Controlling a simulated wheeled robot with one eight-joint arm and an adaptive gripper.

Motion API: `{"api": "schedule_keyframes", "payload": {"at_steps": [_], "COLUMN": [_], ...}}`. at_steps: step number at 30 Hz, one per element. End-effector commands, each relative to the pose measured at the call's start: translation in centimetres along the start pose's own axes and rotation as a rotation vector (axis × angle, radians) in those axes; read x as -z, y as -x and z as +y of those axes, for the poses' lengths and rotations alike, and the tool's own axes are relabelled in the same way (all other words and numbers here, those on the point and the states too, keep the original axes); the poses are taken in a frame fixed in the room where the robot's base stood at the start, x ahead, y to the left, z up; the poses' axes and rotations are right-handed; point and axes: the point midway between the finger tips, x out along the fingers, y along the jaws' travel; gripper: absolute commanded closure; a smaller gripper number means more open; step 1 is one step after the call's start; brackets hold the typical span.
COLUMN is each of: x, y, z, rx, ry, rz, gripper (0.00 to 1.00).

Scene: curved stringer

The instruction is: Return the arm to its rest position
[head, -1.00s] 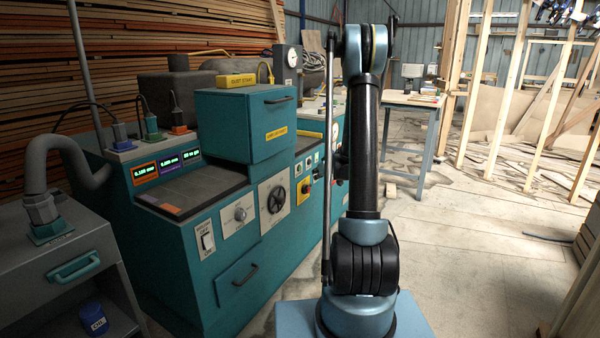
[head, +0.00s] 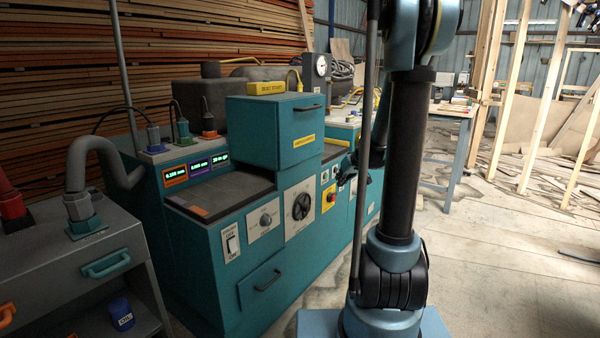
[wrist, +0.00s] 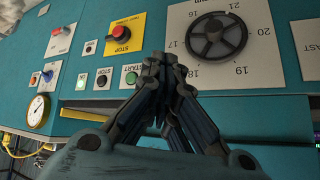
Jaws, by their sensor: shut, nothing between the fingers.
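My arm (head: 403,165) stands upright on its blue base in the head view, its upper links running past the top edge. In the wrist view my gripper (wrist: 163,65) is shut, its dark fingertips together with nothing between them. In the head view a dark part of my gripper (head: 346,172) shows just left of the arm column, near the machine's front; much of the arm behind the column is hidden.
The teal machine (head: 205,285) with a raised box (head: 265,135) stands left of my arm. A grey cabinet (head: 45,255) with a hose is at far left. A workbench (head: 458,110) and timber framing (head: 525,90) are behind right. The floor at right (head: 500,260) is mostly clear.

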Motion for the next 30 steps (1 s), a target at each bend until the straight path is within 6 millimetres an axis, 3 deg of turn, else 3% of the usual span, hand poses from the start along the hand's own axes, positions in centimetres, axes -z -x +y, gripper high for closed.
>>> {"api": "schedule_keyframes", "payload": {"at_steps": [15,30], "x": [-8.6,-19.3], "y": [9.4,16.3], "z": [-6.0,-9.9], "rx": [-0.030,-0.106], "ry": [-0.084,-0.175], "rz": [-0.180,-0.346], "gripper": [1.00,1.00]}}
